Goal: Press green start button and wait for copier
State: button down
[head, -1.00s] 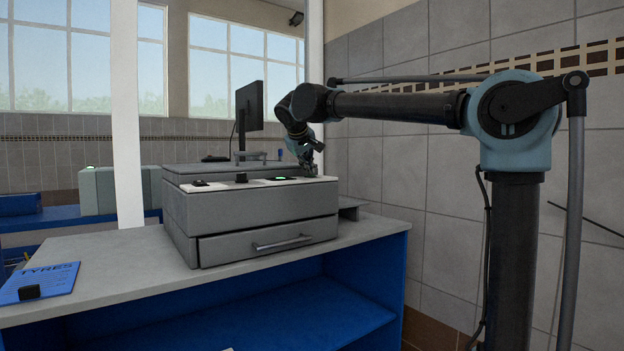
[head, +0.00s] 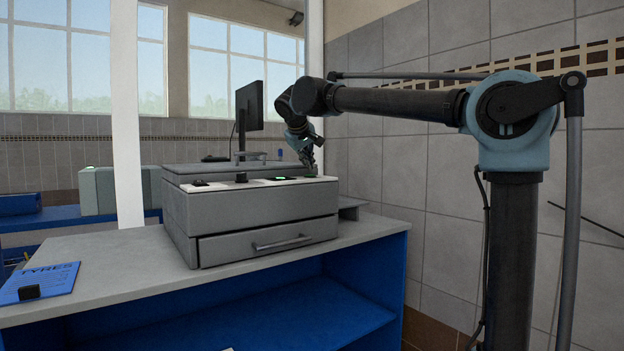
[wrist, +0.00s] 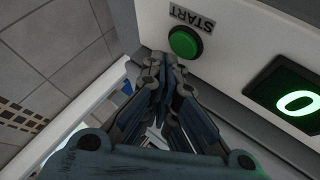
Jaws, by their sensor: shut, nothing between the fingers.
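The grey copier (head: 262,212) stands on the counter, with a pale control strip along its top front. In the wrist view the round green start button (wrist: 184,42) sits on the white panel beside the word START. My gripper (wrist: 166,62) is shut and empty, its fingertips just beside the button; I cannot tell whether they touch it. In the head view my gripper (head: 312,168) is low over the right end of the strip. The copier's display (wrist: 294,101) shows a green 0. The button is too small to make out in the head view.
The counter (head: 120,262) has bare room left of the copier. A blue TYRES board (head: 42,280) lies at its left end. A white post (head: 126,120) and a dark monitor (head: 250,105) stand behind. A tiled wall (head: 385,165) is close on the right.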

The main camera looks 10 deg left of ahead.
jog(key=shift+r, duration=2.55)
jog(key=s+d+f+m+g+h, duration=0.1)
jog(key=s+d+f+m, duration=0.15)
jog(key=d+f, duration=0.65)
jog(key=s+d+f+m+g, duration=0.1)
jog(key=s+d+f+g, duration=0.3)
jog(key=d, duration=0.9)
jog(key=s+d+f+m+t+h, duration=0.1)
jog(key=d+f, duration=0.7)
jog(key=d, duration=0.4)
jog(key=s+d+f+m+g, duration=0.1)
jog(key=s+d+f, duration=0.3)
jog(key=s+f, duration=0.3)
jog(key=s+d+f+m+g+y, duration=0.1)
jog(key=s+d+f, duration=0.3)
jog(key=s+f, duration=0.4)
jog(key=s+d+f+m+g, duration=0.1)
jog(key=s+d+f, duration=0.3)
jog(key=s+f, duration=0.4)
notch_tip(320, 180, down, 7)
jog(key=shift+s+d+r+m+y, duration=0.15)
jog(key=shift+s+d+m+y, duration=0.2)
jog(key=shift+m, duration=0.4)
jog(key=shift+w, duration=0.1)
